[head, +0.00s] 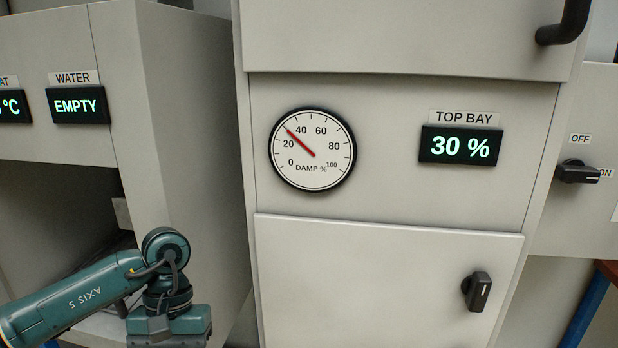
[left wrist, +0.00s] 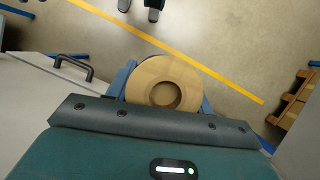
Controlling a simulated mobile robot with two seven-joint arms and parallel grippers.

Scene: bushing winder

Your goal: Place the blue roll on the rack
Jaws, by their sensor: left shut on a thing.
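My left gripper (left wrist: 164,92) is shut on a roll (left wrist: 150,72) in the left wrist view. The roll shows a round tan end face with a darker hole in its middle. Blue-grey parts flank the roll on both sides, and its outer side is mostly hidden, so I cannot tell its colour there. In the head view my left arm comes in at the lower left, with its gripper below the frame. My right gripper is in neither view. I cannot make out a rack in either view.
A grey cabinet has a damp gauge (head: 312,149), a TOP BAY display (head: 460,146) reading 30 % and a door knob (head: 476,291). A WATER display (head: 78,105) reads EMPTY above an open recess at left. A wooden pallet (left wrist: 295,98) stands at right on the floor.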

